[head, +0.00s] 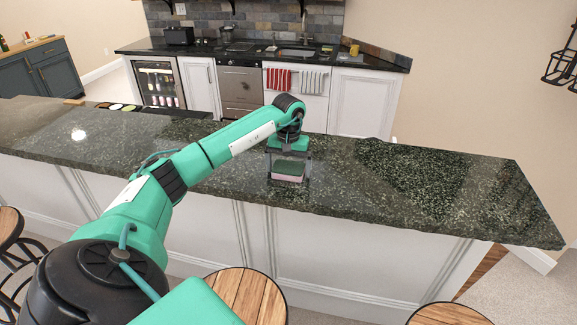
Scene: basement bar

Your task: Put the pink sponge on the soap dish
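The pink sponge (288,178) with a green top is at the bar counter, right under my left gripper (289,173). The gripper points down, with one finger on each side of the sponge. I cannot tell whether the fingers touch it, or whether the sponge rests on the stone or is just above it. I cannot make out a soap dish for certain. My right gripper is not in view.
The dark granite bar counter (420,190) is clear to the right of the sponge. A dark tray with pale round items (118,107) is at its far left edge. Wooden stools (247,293) stand in front. Behind is a back counter with a sink (297,52).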

